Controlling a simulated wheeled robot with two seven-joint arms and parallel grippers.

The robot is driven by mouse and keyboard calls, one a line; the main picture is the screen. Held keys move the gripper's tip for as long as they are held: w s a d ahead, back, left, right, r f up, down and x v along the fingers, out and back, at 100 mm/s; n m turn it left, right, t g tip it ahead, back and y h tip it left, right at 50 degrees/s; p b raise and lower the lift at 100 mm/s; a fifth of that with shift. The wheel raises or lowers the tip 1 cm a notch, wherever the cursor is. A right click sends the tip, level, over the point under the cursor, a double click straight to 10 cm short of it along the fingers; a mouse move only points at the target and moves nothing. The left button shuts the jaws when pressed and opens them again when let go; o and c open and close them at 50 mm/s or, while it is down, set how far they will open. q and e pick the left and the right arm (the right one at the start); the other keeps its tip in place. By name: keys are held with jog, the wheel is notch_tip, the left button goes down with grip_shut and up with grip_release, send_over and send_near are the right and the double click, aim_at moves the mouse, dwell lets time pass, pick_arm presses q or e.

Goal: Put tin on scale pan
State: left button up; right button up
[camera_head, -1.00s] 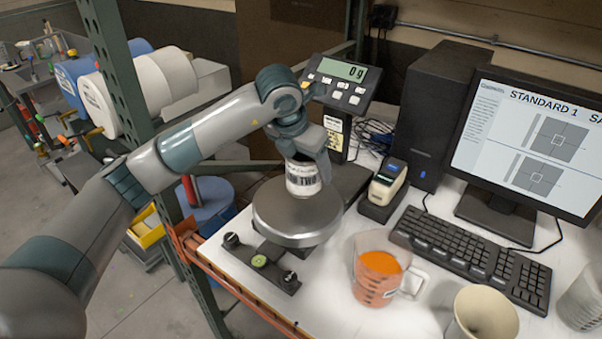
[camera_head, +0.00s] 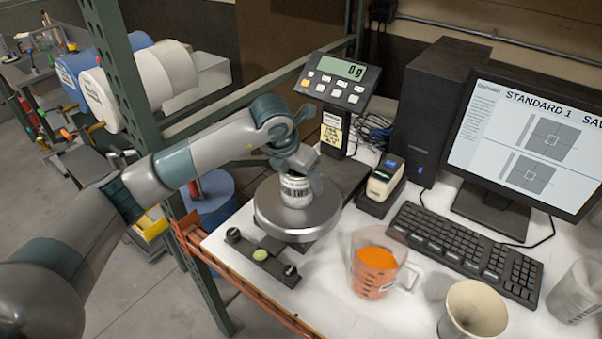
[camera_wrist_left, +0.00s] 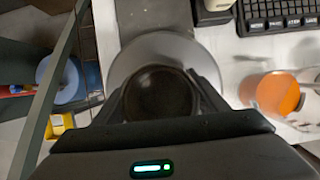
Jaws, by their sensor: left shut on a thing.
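The tin (camera_head: 296,190) is a small white can with dark print, upright at the round metal scale pan (camera_head: 268,222). My left gripper (camera_head: 298,176) is shut on it from above. In the left wrist view the tin's dark round top (camera_wrist_left: 160,94) lies between my left gripper's fingers (camera_wrist_left: 165,88), over the grey pan (camera_wrist_left: 128,58). The tin's base looks at or just above the pan; I cannot tell whether it touches. The scale display (camera_head: 343,69) reads 0 g. My right gripper is not in view.
A clear jug of orange colorant (camera_head: 374,272) and a cream cup (camera_head: 474,312) stand right of the scale. A label printer (camera_head: 386,181), keyboard (camera_head: 465,250) and monitor (camera_head: 527,140) stand further right. A green rack post (camera_head: 120,70) is behind my left arm.

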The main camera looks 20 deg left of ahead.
pick_arm(q)
jog(key=shift+f, duration=0.15)
jog(key=o, duration=1.1)
jog(key=shift+c, duration=0.2)
jog(key=shift+s+a+r+b, duration=0.1)
jog(key=shift+s+r+b, duration=0.1)
jog(key=shift+r+b, duration=0.4)
jog(key=b+v, duration=0.3)
jog(key=v, duration=0.8)
jog(key=shift+w, duration=0.1)
